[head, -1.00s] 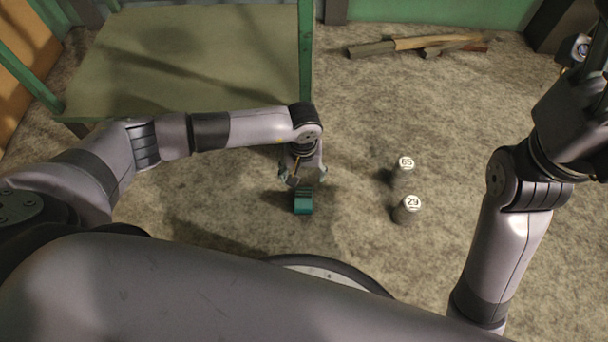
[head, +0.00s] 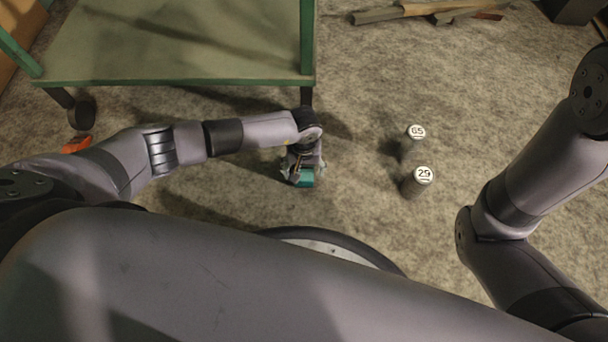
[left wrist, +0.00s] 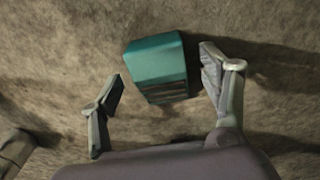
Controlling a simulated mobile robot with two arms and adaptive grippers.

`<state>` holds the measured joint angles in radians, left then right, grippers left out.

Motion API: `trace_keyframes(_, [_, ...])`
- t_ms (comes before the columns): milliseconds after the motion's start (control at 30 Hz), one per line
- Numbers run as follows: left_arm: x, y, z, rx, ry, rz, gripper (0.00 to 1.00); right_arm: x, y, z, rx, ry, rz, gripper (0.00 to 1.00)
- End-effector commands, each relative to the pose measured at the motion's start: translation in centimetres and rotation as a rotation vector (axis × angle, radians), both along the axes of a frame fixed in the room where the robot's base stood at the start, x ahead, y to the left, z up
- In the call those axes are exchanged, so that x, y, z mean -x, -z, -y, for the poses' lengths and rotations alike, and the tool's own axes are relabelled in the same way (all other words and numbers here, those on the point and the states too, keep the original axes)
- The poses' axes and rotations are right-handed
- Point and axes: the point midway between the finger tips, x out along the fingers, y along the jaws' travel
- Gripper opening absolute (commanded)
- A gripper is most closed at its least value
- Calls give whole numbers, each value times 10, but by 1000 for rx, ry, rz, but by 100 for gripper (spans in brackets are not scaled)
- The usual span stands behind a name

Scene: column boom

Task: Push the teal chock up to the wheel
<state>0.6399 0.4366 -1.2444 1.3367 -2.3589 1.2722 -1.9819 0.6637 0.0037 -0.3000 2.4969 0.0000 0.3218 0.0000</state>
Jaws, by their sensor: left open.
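The teal chock (head: 307,178) sits on the carpet-like floor below the cart's near right corner. My left gripper (head: 303,172) is over it, pointing down. In the left wrist view the chock (left wrist: 155,60) lies between and just beyond the open fingers (left wrist: 162,72); the right finger is close to its side, and I cannot tell whether they touch. A dark caster wheel (head: 82,112) shows under the cart's left side. A dark leg (head: 306,94) stands under the near right corner; any wheel there is hidden behind my left wrist. My right gripper is out of frame.
The green-framed cart (head: 190,82) fills the upper left. An orange object (head: 77,144) lies by the left caster. Two grey cylinders, marked 65 (head: 416,132) and 29 (head: 423,175), stand right of the chock. Wood pieces (head: 430,12) lie at the back. Floor between chock and cylinders is clear.

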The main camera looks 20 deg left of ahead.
Motion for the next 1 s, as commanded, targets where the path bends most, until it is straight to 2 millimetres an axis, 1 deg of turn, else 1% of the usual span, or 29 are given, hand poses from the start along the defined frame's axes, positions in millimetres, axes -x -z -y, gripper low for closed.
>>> trace_keyframes(33, [0, 10, 1, 1, -1, -1, 70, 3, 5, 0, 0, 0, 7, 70])
trace_keyframes(133, [0, 16, 1, 2, -1, 0, 70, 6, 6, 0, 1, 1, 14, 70])
trace_keyframes(267, [0, 19, 1, 2, -1, 0, 70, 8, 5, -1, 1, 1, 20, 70])
trace_keyframes(533, [0, 19, 0, 1, -1, 0, 70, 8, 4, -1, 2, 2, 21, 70])
trace_keyframes(1000, [0, 18, 0, 1, 0, 0, 39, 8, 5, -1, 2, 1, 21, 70])
